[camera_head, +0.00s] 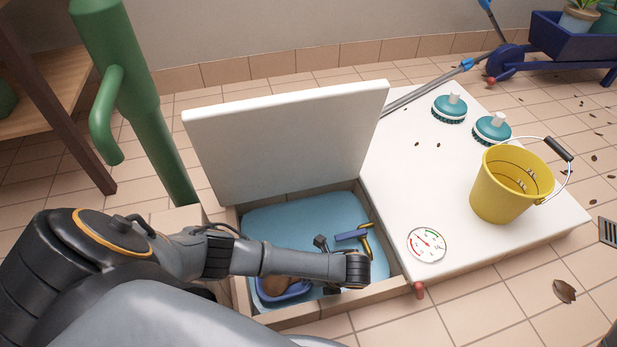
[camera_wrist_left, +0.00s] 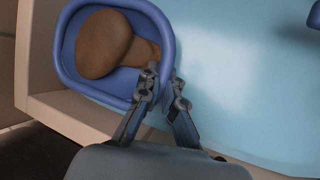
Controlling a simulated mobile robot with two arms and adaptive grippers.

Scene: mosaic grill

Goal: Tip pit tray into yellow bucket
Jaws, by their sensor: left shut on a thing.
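The pit tray (camera_head: 268,297) is a small blue tray with a brown lump (camera_head: 277,284) in it. It sits low in the open, blue-floored pit, near the front left, partly hidden by my left arm in the head view. In the left wrist view the tray (camera_wrist_left: 66,62) is upright, with the brown lump (camera_wrist_left: 105,45) inside. My left gripper (camera_wrist_left: 165,84) is shut on the tray's rim, one finger inside and one outside. In the head view its fingers are mostly hidden under the wrist. The yellow bucket (camera_head: 492,197) stands upright on the white deck to the right, handle leaning right.
A raised white lid (camera_head: 285,145) stands behind the pit. A blue-and-yellow tool (camera_head: 351,236) lies in the pit. The white deck (camera_head: 400,170) holds a gauge (camera_head: 427,245) and two teal scrub heads (camera_head: 449,108). A green post (camera_head: 140,100) stands at left.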

